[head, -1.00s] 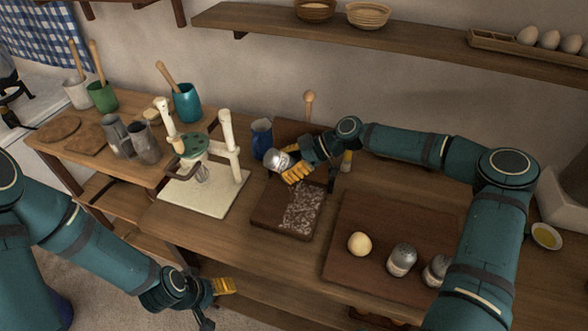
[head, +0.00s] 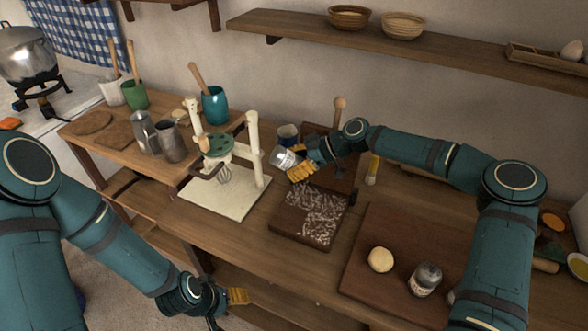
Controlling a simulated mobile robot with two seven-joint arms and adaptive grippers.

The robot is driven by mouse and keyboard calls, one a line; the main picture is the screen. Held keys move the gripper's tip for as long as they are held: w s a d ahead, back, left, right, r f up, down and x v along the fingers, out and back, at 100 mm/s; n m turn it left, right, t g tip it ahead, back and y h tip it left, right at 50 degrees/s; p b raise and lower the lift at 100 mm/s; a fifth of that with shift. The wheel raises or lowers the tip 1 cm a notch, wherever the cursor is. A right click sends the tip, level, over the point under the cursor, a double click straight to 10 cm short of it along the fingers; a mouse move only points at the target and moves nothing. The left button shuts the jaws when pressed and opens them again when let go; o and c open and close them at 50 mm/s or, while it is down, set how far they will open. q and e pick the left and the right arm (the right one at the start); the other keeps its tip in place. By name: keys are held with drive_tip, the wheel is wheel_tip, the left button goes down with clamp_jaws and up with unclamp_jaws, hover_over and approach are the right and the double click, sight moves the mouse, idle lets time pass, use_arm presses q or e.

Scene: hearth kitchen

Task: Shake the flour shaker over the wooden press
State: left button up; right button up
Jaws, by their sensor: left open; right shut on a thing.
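The wooden press (head: 287,228) stands open in the middle of the table, a dark board with white flour spread over its top. Its raised part and a knobbed wooden handle (head: 340,104) show behind it. My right gripper (head: 301,172) is shut on the flour shaker (head: 284,160), a silvery can with a label. It holds the shaker tilted above the press's back left corner. The arm hides part of the raised board. My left gripper (head: 240,297) is open and empty, low in front of the table's front edge.
A dark board (head: 368,267) at right holds a dough ball (head: 380,260) and another shaker (head: 425,280). A shelf (head: 440,48) runs above.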

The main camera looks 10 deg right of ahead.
drive_tip(key=shift+s+f, duration=0.2)
drive_tip(key=shift+s, duration=0.05)
drive_tip(key=s+a+b, duration=0.2)
drive_tip(key=s+a, duration=0.2)
drive_tip(key=s, duration=0.3)
drive_tip(key=shift+a+b, duration=0.3)
drive_tip(key=shift+b, duration=0.1)
idle(1.2)
